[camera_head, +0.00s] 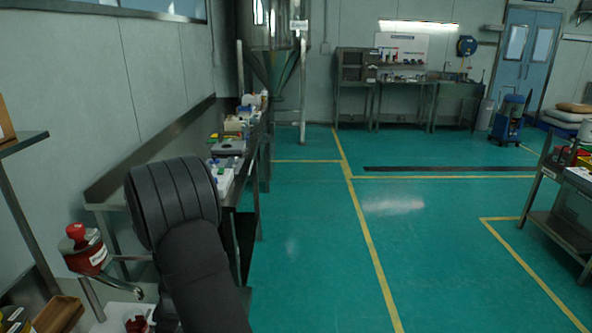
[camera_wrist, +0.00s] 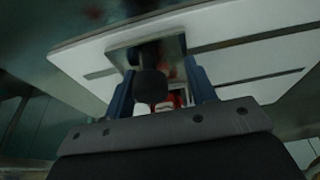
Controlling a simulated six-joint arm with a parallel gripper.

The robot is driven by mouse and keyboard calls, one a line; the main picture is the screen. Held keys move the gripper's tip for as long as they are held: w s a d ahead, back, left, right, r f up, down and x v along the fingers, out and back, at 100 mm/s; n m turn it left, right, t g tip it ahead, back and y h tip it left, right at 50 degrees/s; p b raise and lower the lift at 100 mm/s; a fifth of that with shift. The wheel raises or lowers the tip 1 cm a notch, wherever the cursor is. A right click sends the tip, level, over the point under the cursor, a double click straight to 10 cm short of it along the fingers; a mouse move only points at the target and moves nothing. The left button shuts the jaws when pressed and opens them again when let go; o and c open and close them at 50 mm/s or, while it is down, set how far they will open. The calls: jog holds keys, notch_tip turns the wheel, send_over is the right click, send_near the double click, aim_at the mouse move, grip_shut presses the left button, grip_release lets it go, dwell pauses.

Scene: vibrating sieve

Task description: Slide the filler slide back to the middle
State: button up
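In the wrist view, a white plate (camera_wrist: 235,45) with a long dark slot crosses the top. A metal piece (camera_wrist: 172,47) sits at the middle of the slot line, with a dark stem and a round black knob (camera_wrist: 151,86) in front of it; this looks like the filler slide. My gripper (camera_wrist: 160,75) has its two blue fingers apart, one on each side of the knob. I see gaps beside the knob; whether the fingertips touch the metal piece is unclear. In the head view the gripper and slide are hidden behind my dark arm.
A long metal bench (camera_head: 150,160) with bottles and boxes runs along the left wall. A shelf rack (camera_head: 562,225) stands at the right. The green floor between is clear.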

jog(key=shift+s, duration=3.35)
jog(key=o, duration=1.1)
jog(key=v, duration=0.9)
